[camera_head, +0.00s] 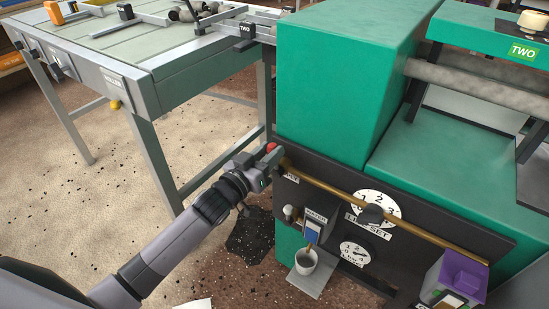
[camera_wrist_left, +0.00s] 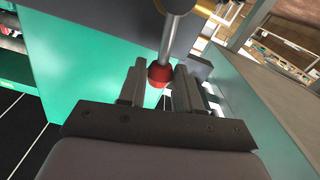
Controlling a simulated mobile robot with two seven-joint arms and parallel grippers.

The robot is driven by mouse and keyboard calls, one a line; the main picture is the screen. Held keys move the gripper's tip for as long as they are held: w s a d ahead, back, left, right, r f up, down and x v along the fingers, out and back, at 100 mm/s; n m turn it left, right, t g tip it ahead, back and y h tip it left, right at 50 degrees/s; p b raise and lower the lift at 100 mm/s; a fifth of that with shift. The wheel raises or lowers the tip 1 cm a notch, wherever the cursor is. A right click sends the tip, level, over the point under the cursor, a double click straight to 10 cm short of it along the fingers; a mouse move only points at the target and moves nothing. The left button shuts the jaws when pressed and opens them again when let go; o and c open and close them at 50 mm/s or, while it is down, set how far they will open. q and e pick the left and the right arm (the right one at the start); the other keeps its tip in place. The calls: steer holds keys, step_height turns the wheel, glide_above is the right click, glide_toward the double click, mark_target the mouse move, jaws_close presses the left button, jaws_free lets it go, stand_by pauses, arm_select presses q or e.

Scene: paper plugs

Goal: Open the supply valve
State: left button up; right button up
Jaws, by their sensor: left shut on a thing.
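A red ball knob (camera_head: 271,147) shows at the left end of the dark panel on the green machine, by my left gripper (camera_head: 262,157). In the left wrist view the red knob (camera_wrist_left: 160,75) caps a grey metal rod (camera_wrist_left: 175,35). The fingers of my left gripper (camera_wrist_left: 160,85) are shut on the knob, one on each side. I take this knobbed rod as the supply valve's handle, though its label is partly hidden. In the head view the gripper hides most of the handle. My right gripper is out of view.
The dark panel (camera_head: 430,228) carries a brass pipe (camera_head: 335,190), dials, a cup (camera_head: 305,261) on a small shelf and a purple box (camera_head: 465,272). A workbench (camera_head: 170,60) with tools stands at the left. Speckled floor lies between bench and machine.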

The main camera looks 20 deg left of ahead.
arm_select(q)
steer(key=shift+w+a+f+n, duration=0.1)
steer(key=shift+w+a+n, duration=0.05)
steer(key=shift+a+n, duration=0.3)
steer(key=n, duration=0.1)
steer(key=a+n, duration=0.1)
steer(key=n, duration=0.1)
steer(key=shift+w+a+f+p, duration=0.25)
steer(key=shift+w+f+p, duration=0.05)
steer(key=shift+f, duration=0.1)
steer(key=shift+w+a+f+n+b, duration=0.2)
steer(key=shift+a+f+n, duration=0.2)
steer(key=shift+n, duration=0.45)
steer(key=shift+w+a+f+n+b, duration=0.15)
steer(key=shift+a+f+n, duration=0.15)
steer(key=shift+n, duration=0.5)
steer(key=shift+s, duration=0.1)
